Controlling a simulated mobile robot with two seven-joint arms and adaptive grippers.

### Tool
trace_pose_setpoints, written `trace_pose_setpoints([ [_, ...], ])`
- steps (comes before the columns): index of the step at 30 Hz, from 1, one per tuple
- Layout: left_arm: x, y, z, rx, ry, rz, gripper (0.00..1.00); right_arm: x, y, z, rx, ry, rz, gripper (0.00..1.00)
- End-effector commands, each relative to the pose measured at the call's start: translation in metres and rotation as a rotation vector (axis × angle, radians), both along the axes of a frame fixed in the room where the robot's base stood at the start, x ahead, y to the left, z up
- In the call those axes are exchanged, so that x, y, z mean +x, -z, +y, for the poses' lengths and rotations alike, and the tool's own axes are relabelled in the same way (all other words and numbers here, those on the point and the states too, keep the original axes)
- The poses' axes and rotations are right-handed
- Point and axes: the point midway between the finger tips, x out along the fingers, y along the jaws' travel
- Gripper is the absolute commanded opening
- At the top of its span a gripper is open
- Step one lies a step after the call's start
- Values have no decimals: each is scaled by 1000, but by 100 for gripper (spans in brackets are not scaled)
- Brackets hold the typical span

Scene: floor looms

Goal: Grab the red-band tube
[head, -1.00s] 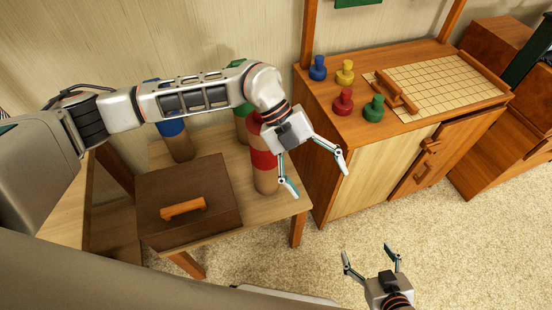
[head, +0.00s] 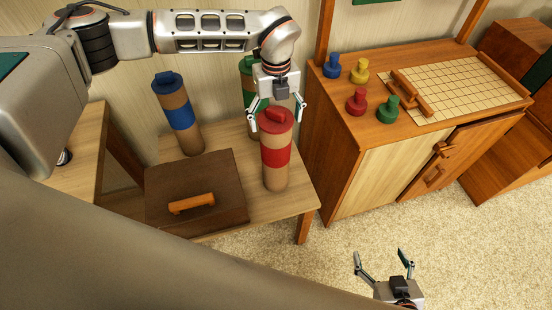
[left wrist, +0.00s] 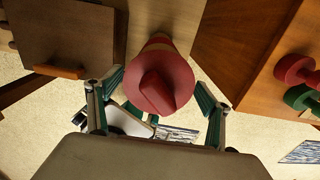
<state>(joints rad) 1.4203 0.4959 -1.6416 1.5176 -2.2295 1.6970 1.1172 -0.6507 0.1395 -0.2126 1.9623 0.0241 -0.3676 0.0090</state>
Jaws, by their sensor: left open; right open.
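The red-band tube (head: 276,157) stands upright on the small wooden table, with a red cap and a brown body. My left gripper (head: 277,112) is open, pointing down, with its fingers to either side of the red cap in the head view. In the left wrist view the red cap (left wrist: 160,82) shows between the upper parts of the two spread fingers (left wrist: 157,112); I cannot tell whether they touch it. My right gripper (head: 380,256) is open and empty above the carpet at the bottom.
A green-band tube (head: 248,78) stands just behind, partly hidden by my gripper. A blue-band tube (head: 180,117) stands to the left. A brown box (head: 170,182) with an orange handle sits in front on the table. A wooden cabinet (head: 380,170) with several coloured pegs is to the right.

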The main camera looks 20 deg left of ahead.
Motion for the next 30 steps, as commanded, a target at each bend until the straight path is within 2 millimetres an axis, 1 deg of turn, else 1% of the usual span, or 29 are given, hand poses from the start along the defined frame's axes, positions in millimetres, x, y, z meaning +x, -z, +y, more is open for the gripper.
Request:
trace_pose_setpoints([
  [1,-2,8,1,0,0,4,79,0,-1,0,0,0,-1,79],
  [3,-2,19,1,-1,1,4,79,1,-2,0,0,1,-2,79],
  [6,-2,32,1,0,0,4,79,1,-2,0,0,0,-1,79],
  [9,-1,36,1,-1,0,1,79,1,-2,0,0,0,-1,79],
  [14,-1,35,1,-1,1,1,79,1,-2,0,-1,0,-2,79],
  [15,-1,35,1,-1,1,1,69,1,-2,0,-1,0,-2,79],
  [17,-1,35,1,-1,1,2,53,1,-2,0,-1,0,-2,79],
  [18,-1,35,1,-1,1,2,43,1,-2,0,-1,0,-2,79],
  [20,-1,35,1,-1,1,2,27,1,-2,0,-1,0,-2,79],
  [21,-1,34,0,-2,1,0,24,1,-2,0,-1,0,-2,79],
  [30,0,32,0,-3,1,-1,24,1,-2,0,-1,0,-2,79],
])
